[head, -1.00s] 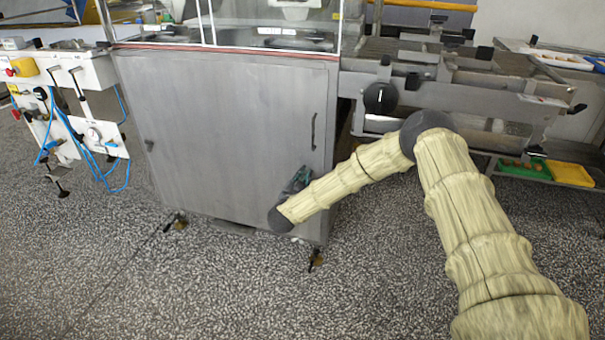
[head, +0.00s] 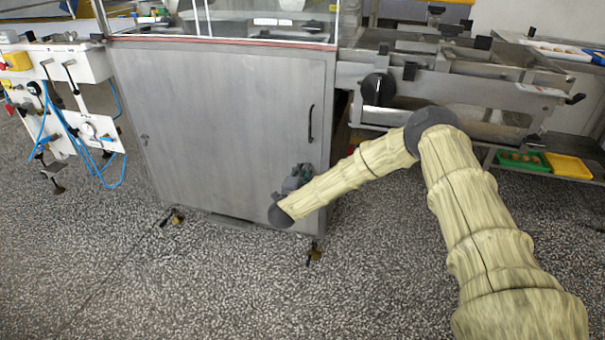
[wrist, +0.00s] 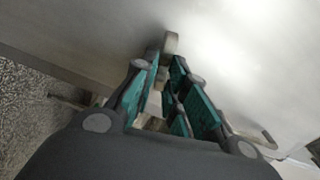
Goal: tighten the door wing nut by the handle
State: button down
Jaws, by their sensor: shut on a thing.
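The steel cabinet door (head: 225,125) fills the middle of the head view, with a dark vertical handle (head: 311,123) near its right edge. My gripper (head: 298,176) is at the door's lower right, below the handle. In the wrist view my gripper (wrist: 172,85) has its teal fingers close together around a small pale piece, the wing nut (wrist: 171,43), which shows at the fingertips against the door face. The fingers hide most of the nut, so its wing angle is unclear. In the head view my gripper hides it.
A conveyor frame with a black round knob (head: 378,89) stands right of the cabinet, above my forearm. A white control stand (head: 70,85) with blue hoses is at the left. Cabinet feet (head: 315,252) rest on the speckled floor, which is clear in front.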

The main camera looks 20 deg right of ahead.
jog(key=shift+d+f+m+b, duration=0.1)
jog(key=shift+f+m+b, duration=0.2)
jog(key=shift+m, duration=0.8)
jog(key=c, duration=1.5)
grip_release()
jog(key=shift+s+d, duration=0.1)
jog(key=shift+r, duration=0.1)
jog(key=shift+a, duration=0.2)
jog(key=v, duration=1.1)
jog(key=shift+s+a, duration=0.25)
jog(key=shift+s, duration=0.05)
jog(key=shift+a, duration=0.1)
